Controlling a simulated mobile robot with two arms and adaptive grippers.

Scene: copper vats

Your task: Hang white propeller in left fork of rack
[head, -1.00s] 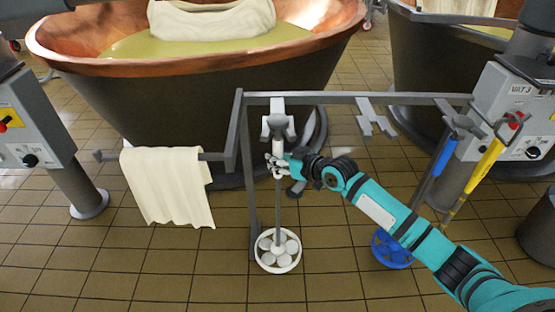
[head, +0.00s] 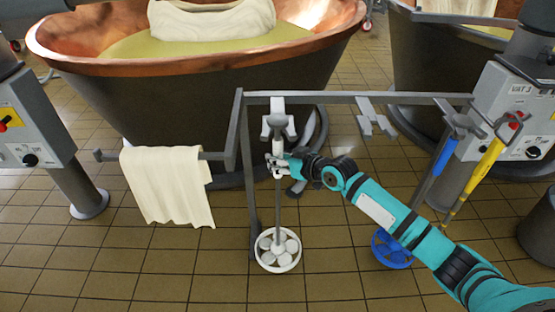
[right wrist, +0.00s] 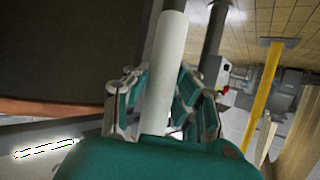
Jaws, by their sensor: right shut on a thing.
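The white propeller (head: 277,262) hangs upright, its round perforated head low over the floor and its shaft rising to a white handle with a grey knob on top. My right gripper (head: 279,166) is shut on the handle below the knob. The white handle (right wrist: 165,75) also shows between the fingers in the right wrist view. The left fork (head: 279,101) of the rack (head: 340,98) is right at the knob; I cannot tell whether the knob rests on the prongs. The right fork (head: 375,116) is empty. My left gripper is not in view.
A cream cloth (head: 167,185) hangs on the rack's left arm. A blue propeller (head: 391,249) and a yellow-handled tool (head: 484,165) hang at the right. A copper vat (head: 190,100) stands behind. The tiled floor in front is clear.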

